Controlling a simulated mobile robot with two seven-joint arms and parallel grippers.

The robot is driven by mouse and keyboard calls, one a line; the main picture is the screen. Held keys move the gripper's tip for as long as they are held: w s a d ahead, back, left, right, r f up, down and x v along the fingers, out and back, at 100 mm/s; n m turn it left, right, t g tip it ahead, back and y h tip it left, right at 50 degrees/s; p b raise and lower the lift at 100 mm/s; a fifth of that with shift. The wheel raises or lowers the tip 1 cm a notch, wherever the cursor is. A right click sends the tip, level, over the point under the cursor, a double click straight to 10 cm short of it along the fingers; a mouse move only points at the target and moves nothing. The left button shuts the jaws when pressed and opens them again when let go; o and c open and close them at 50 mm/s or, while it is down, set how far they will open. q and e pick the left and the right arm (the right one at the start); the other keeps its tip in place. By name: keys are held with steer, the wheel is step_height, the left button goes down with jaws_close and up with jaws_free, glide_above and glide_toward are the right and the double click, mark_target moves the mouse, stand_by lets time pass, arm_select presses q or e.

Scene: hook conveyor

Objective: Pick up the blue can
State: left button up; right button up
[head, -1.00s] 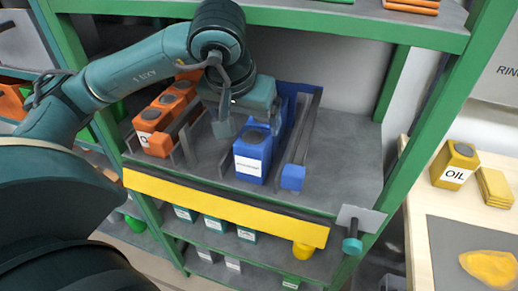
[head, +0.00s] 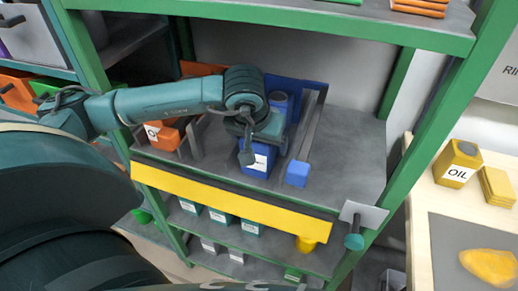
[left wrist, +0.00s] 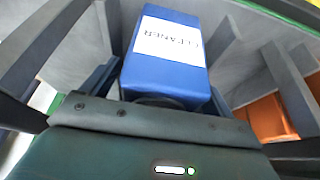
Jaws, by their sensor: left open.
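The blue can (head: 257,160) stands at the front of a blue-sided lane on the grey shelf, its white label facing out. In the left wrist view the blue can (left wrist: 168,55) shows its label, reading "CLEANER", and its dark cap is partly hidden behind my gripper body. My left gripper (head: 264,148) is open, with its fingers down around the can's upper part. In the head view the gripper hides the can's top. I cannot tell whether the fingers touch it. My right gripper is not in view.
Another blue can (head: 278,103) seems to stand behind. Orange cans (head: 165,135) stand in the lane to the left, with grey dividers between. A yellow rail (head: 230,205) runs along the shelf front. Green posts (head: 425,130) frame the rack.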

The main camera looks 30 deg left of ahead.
arm_select(q)
steer(key=c, duration=1.4)
steer(key=shift+o, duration=0.2)
steer(key=shift+r, duration=0.1)
